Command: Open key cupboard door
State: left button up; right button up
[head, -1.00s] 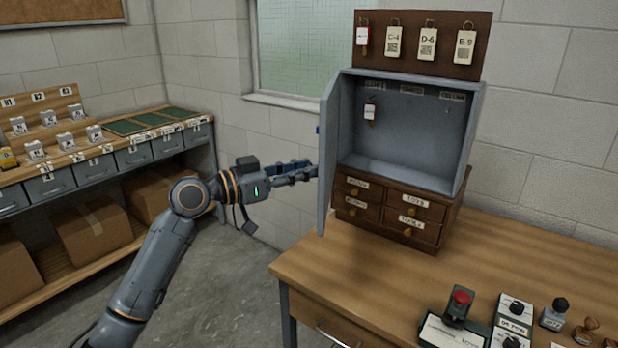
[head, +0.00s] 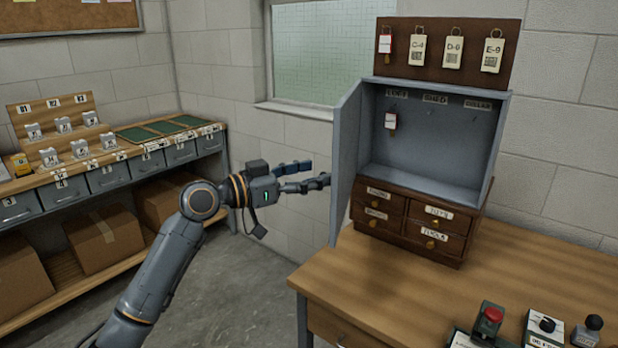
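The grey key cupboard (head: 430,140) stands on a small wooden drawer unit on the desk. Its door (head: 348,150) is hinged on the left and stands swung wide out, so the inside shows. A tagged key (head: 391,121) hangs inside at the left; the other hooks look empty. My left gripper (head: 321,174) is left of the door, on its outer side, with its fingers spread and nothing between them. Its lower fingertip is close to the door's free edge; I cannot tell whether it touches. The door's handle is hidden from view. My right gripper is not in view.
The wooden desk (head: 430,295) carries the drawer unit (head: 412,222), with a red-button device (head: 488,320) and stamps at the front right. A board with tagged keys (head: 448,55) rises above the cupboard. A shelf with grey drawers (head: 105,180) and boxes is at left. Floor between is clear.

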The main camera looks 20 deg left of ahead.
pick_arm(q)
jog(key=shift+a+r, duration=0.2)
jog(key=shift+s+f, duration=0.1)
jog(key=shift+s, duration=0.05)
jog(key=v, duration=1.1)
jog(key=shift+s, duration=0.4)
jog(key=shift+a, duration=0.15)
